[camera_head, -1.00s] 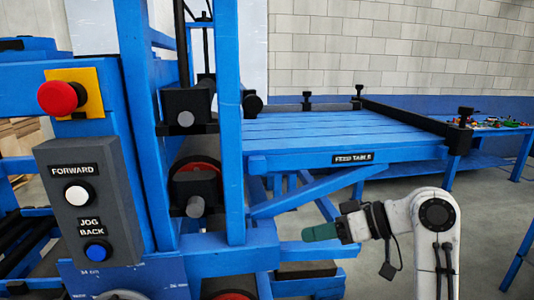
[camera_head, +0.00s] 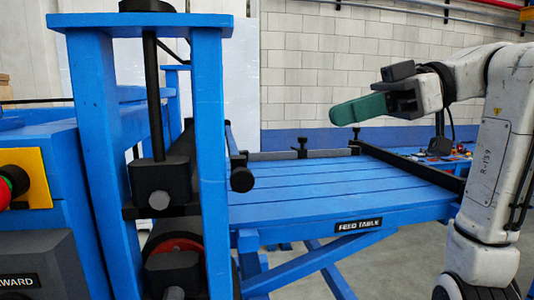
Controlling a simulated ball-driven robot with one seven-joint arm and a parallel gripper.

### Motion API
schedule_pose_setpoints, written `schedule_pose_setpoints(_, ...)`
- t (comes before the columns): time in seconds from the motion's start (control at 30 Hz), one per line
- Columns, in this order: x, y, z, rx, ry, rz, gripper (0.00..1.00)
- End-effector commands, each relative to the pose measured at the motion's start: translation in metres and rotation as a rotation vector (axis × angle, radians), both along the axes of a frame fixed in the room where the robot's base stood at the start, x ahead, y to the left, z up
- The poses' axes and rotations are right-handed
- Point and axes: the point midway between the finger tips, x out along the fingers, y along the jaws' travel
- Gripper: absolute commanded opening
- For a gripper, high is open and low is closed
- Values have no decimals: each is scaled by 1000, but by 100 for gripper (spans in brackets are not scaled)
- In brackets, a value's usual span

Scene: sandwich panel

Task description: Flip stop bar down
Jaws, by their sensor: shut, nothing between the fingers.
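A dark bar with a round black end (camera_head: 242,179) runs beside the rollers at the left end of the feed table (camera_head: 330,197). It looks like the stop bar, but I cannot tell for sure. Its far part is partly hidden by the blue frame post. My gripper (camera_head: 345,112) has green fingers, shut and empty, pointing left. In the picture it is above the far part of the table, up and right of the bar's round end, and apart from it.
The blue roller frame (camera_head: 208,130) stands at the left with black roller blocks (camera_head: 160,188). A black side rail (camera_head: 415,172) runs along the table's right side. A grey rail (camera_head: 275,156) crosses the back. The space above the table looks clear.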

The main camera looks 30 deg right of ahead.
Motion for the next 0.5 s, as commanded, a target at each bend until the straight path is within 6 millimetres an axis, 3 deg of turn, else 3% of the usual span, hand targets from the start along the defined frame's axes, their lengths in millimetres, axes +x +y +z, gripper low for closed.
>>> schedule_pose_setpoints(0.3, 2, 3, -1, 0, 1, 0, 0)
schedule_pose_setpoints(0.5, 12, 24, -7, 1, 3, 3, 0)
